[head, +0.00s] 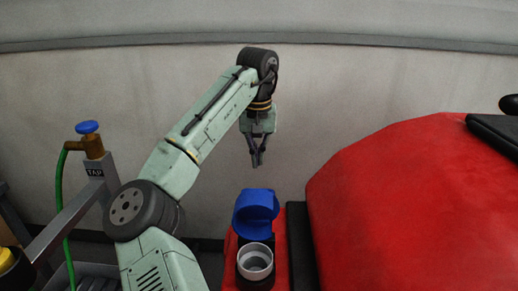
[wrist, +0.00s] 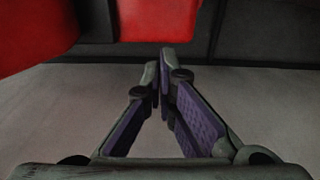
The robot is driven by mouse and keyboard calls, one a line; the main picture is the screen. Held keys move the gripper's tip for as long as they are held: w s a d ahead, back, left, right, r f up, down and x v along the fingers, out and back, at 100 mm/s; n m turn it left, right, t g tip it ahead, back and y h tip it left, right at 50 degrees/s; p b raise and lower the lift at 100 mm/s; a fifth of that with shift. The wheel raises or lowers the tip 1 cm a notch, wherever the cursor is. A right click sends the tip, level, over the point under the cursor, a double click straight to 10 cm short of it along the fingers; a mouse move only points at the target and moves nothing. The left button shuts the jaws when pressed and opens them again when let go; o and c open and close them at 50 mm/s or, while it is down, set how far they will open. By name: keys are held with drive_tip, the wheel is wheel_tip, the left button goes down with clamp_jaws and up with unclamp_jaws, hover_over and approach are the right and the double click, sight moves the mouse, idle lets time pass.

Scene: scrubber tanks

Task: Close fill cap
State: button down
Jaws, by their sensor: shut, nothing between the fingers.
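The fill cap (head: 256,212) is a blue lid that stands raised, open, at the back of the fill opening. The fill opening (head: 255,262) is a pale round neck with a dark collar, set on a red part of the machine, and its mouth is uncovered. My gripper (head: 257,165) is shut and empty, pointing down, above the cap and apart from it. In the wrist view my gripper's fingers (wrist: 162,55) meet at the tips with nothing between them. The cap and the opening do not show in the wrist view.
A large red machine body (head: 405,205) with a black top part stands close on the right. On the left is a tap (head: 92,145) with a blue knob and a green hose (head: 62,190) on a grey frame. A pale wall is behind.

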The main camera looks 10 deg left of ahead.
drive_tip(key=s+f, duration=0.1)
drive_tip(key=s+f+p, duration=0.1)
drive_tip(key=f, duration=0.1)
drive_tip(key=s+f+p, duration=0.1)
drive_tip(key=shift+s+d+f, duration=0.1)
drive_tip(key=shift+d+f, duration=0.1)
drive_tip(key=shift+d, duration=0.2)
drive_tip(key=shift+t, duration=0.3)
